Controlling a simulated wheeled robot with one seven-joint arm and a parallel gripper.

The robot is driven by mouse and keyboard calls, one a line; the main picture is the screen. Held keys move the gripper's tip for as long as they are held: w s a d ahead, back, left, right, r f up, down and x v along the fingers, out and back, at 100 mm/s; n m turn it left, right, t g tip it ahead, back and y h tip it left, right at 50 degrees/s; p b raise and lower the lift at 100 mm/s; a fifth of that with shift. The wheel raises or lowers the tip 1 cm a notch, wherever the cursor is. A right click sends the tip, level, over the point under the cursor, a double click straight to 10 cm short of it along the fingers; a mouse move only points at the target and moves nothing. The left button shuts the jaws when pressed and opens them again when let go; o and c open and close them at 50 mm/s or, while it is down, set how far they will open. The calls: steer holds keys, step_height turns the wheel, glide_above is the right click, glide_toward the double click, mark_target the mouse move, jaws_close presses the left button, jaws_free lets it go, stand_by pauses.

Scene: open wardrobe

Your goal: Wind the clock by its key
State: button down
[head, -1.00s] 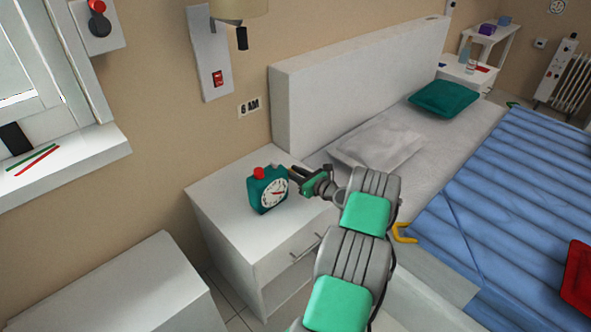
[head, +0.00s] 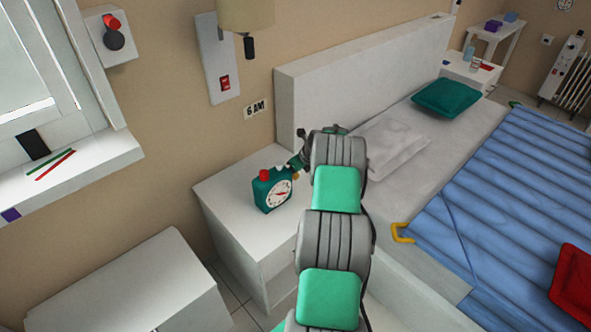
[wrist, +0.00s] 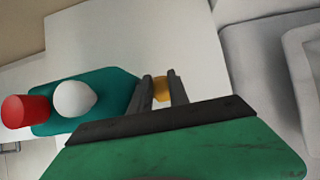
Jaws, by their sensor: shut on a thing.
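The clock (head: 272,190) is teal with a white dial and a red knob on top. It stands upright on the white nightstand (head: 230,190) beside the bed. In the wrist view, its teal top (wrist: 95,100) shows with the red knob (wrist: 25,111) and a white round part (wrist: 74,98). A yellow-orange key (wrist: 162,89) shows between the fingers of my gripper (wrist: 162,88) at the clock's side. My gripper is shut on the key. In the head view my arm hides most of the gripper. The key's far end is hidden by the fingers.
The bed with a blue cover (head: 500,190) and a white headboard (head: 370,75) lies right of the nightstand. A white chest (head: 130,290) stands at the front left. A windowsill (head: 80,175) holds red and green sticks. A lamp (head: 245,15) hangs above.

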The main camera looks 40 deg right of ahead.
steer(key=shift+w+g, duration=0.15)
steer(key=shift+g, duration=0.35)
steer(key=c, duration=1.5)
jaws_free()
steer(key=v, duration=0.7)
steer(key=shift+r, duration=0.3)
